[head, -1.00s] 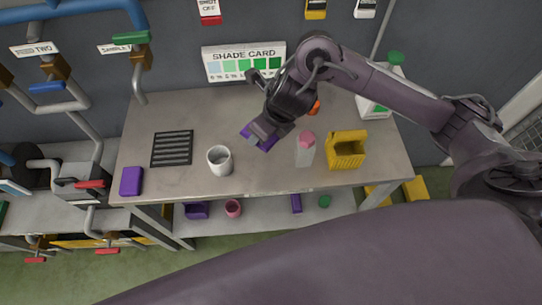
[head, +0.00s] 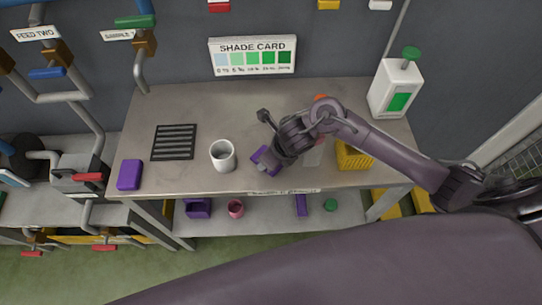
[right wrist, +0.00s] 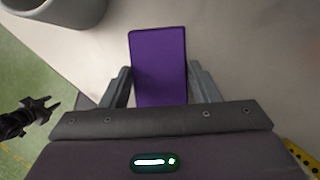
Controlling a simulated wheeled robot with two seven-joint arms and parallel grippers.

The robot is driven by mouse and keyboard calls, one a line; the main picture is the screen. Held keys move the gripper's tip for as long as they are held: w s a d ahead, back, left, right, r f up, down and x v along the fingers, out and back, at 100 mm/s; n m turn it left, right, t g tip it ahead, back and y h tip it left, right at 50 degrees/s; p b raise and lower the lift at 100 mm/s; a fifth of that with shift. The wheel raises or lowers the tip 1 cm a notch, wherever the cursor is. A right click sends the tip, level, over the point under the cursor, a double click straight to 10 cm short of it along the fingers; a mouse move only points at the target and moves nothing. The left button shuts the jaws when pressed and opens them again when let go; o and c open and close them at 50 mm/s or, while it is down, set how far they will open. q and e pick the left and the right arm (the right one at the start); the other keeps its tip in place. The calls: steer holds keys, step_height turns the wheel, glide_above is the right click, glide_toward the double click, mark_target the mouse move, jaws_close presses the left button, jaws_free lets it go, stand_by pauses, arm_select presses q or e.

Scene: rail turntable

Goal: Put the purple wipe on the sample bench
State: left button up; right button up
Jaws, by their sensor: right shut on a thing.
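A flat purple wipe (right wrist: 158,66) lies between the two fingers of my right gripper (right wrist: 160,88), which is shut on it. In the head view the wipe (head: 264,160) shows under my right gripper (head: 270,156), over the bench (head: 205,107), right of the grey mug. I cannot tell whether it touches the bench top. A second purple block (head: 129,175) lies at the bench's front left corner. A dark clawed part at the left of the wrist view, likely my left gripper (right wrist: 48,106), is too small to read; the head view does not show it.
A grey mug (head: 222,156) stands left of the wipe, close to it. A black slatted rack (head: 173,142) lies further left. A yellow basket (head: 354,155) and a white jug (head: 397,88) stand right.

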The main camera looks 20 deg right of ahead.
steer(key=shift+f, duration=0.1)
steer(key=o, duration=0.9)
steer(key=shift+s+r, duration=0.1)
steer(key=shift+r, duration=0.4)
steer(key=p+v, duration=0.2)
steer(key=v, duration=0.9)
steer(key=shift+s+r, duration=0.1)
steer(key=shift+s, duration=0.05)
